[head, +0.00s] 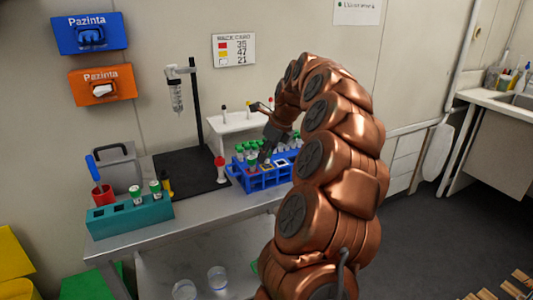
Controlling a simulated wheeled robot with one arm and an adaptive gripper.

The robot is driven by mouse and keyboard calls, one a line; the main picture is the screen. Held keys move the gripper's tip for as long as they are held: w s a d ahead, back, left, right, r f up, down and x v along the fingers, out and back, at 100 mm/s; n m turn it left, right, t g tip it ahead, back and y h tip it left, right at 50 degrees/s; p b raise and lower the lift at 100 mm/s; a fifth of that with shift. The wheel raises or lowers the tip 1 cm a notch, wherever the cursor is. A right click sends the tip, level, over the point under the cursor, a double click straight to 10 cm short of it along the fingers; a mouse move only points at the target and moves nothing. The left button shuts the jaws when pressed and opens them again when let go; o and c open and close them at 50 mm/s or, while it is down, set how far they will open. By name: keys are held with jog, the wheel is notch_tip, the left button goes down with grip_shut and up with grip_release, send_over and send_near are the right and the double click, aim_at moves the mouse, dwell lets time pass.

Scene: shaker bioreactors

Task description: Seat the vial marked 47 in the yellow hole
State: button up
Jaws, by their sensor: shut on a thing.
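A yellow hole cannot be made out clearly at this size. No number on any vial is readable here. The rack card (233,50) on the wall shows red, yellow and white squares beside numbers, 47 apparently beside yellow.
A red-topped piece (219,162) stands close left of the blue rack.

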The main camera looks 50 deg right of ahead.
jog(key=shift+f+b, duration=0.4)
jog(key=shift+f, duration=0.3)
dwell(0.9)
jog(key=o, duration=0.9)
jog(key=shift+o, duration=0.2)
jog(key=v, duration=1.2)
